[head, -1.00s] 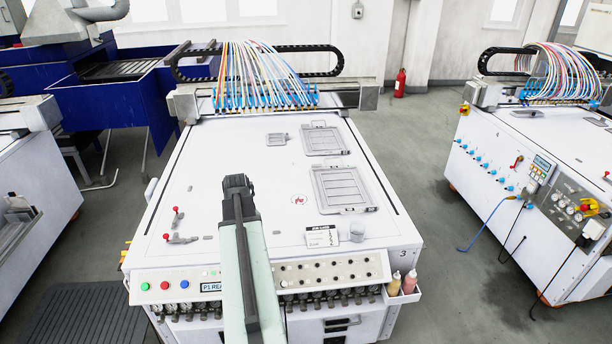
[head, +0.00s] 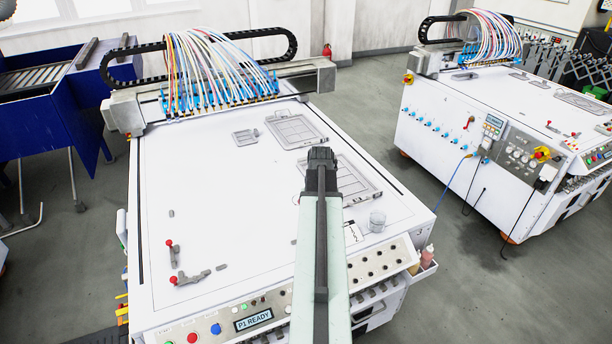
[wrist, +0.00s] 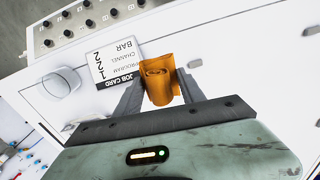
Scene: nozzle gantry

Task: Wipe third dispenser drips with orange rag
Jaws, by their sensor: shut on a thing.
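The orange rag (wrist: 158,72) is a rolled bundle, seen in the wrist view. My gripper (wrist: 160,84) is shut on it, with one dark finger on each side. In the head view, the end of my arm (head: 320,158) is over the white machine top (head: 215,205) and hides the rag. A row of blue dispensers (head: 222,94) with coloured hoses hangs on the gantry at the back of this machine. My gripper is apart from them, nearer the front. I cannot make out drips, nor which dispenser is the third.
A job card (wrist: 115,63) and a clear cup (head: 377,221) are near the front right. Grey trays (head: 296,130) lie on the right half. Red-knobbed clamps (head: 190,276) are at the front left. A second machine (head: 490,120) stands right, across open floor.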

